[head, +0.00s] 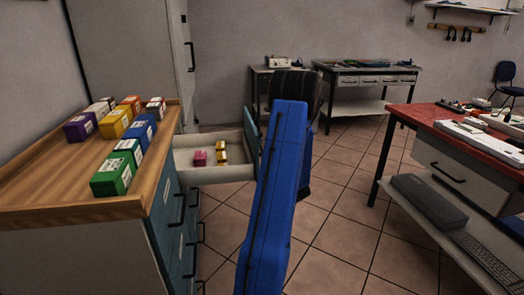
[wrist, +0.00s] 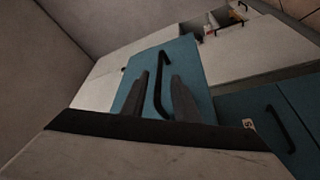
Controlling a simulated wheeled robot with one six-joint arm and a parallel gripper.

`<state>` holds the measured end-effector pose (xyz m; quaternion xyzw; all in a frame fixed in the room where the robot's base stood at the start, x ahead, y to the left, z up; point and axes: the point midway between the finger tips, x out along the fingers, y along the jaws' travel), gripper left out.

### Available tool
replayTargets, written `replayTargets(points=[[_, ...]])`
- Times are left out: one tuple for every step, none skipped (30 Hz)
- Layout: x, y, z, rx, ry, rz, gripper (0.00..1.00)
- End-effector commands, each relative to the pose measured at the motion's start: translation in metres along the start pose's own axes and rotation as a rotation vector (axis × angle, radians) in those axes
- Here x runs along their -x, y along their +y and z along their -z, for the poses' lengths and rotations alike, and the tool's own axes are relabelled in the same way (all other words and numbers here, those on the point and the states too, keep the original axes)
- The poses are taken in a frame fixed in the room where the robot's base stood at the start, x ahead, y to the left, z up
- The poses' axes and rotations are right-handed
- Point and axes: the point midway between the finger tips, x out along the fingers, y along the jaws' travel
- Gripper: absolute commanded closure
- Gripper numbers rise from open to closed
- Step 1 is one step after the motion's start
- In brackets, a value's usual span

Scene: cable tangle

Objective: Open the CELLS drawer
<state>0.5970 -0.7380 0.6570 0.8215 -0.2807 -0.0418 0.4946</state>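The cabinet (head: 150,235) at the left has teal fronts and a wooden top. One upper drawer (head: 215,177) stands pulled out, with a pink box (head: 200,158) and yellow boxes (head: 221,152) inside. Its teal front (head: 251,135) is partly hidden by my blue arm. I cannot read a CELLS label on any front. In the wrist view a teal front (wrist: 192,70) with a black bar handle (wrist: 158,85) fills the middle. My gripper (wrist: 158,82) has its two dark fingers apart, with the handle showing between them; contact cannot be told. The head view hides the gripper.
Several coloured boxes (head: 123,160) stand on the wooden top (head: 45,190). A red-topped workbench (head: 440,122) with a lower shelf is at the right. A bench with drawers (head: 365,82) stands at the back. Tiled floor (head: 345,190) between them is clear.

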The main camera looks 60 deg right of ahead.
Motion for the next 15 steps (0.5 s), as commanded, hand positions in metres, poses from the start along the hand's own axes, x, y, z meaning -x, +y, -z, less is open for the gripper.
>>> replayTargets(points=[[0.011,0.001,-0.001,0.000,-0.004,0.000,0.72],[0.017,0.001,-0.001,0.000,-0.003,0.000,0.72],[0.025,0.001,-0.001,-0.001,-0.003,-0.001,0.72],[0.031,0.001,-0.001,-0.001,-0.004,-0.001,0.72],[0.037,0.001,-0.001,-0.001,-0.004,0.000,0.72],[0.045,0.000,-0.001,-0.001,-0.004,0.000,0.72],[0.051,0.001,-0.002,0.000,-0.004,-0.001,0.72],[0.057,0.001,-0.001,0.000,-0.004,-0.001,0.72],[0.065,0.000,-0.001,-0.001,-0.004,0.000,0.72],[0.071,0.000,-0.002,-0.001,-0.004,0.000,0.72],[0.076,0.001,-0.002,-0.001,-0.004,-0.001,0.72],[0.082,0.000,-0.001,-0.001,-0.003,-0.001,0.72],[0.087,0.000,-0.001,-0.001,-0.003,0.000,0.72],[0.091,0.000,-0.001,-0.001,-0.004,0.000,0.72],[0.096,0.000,-0.001,0.000,-0.004,0.000,0.72]])
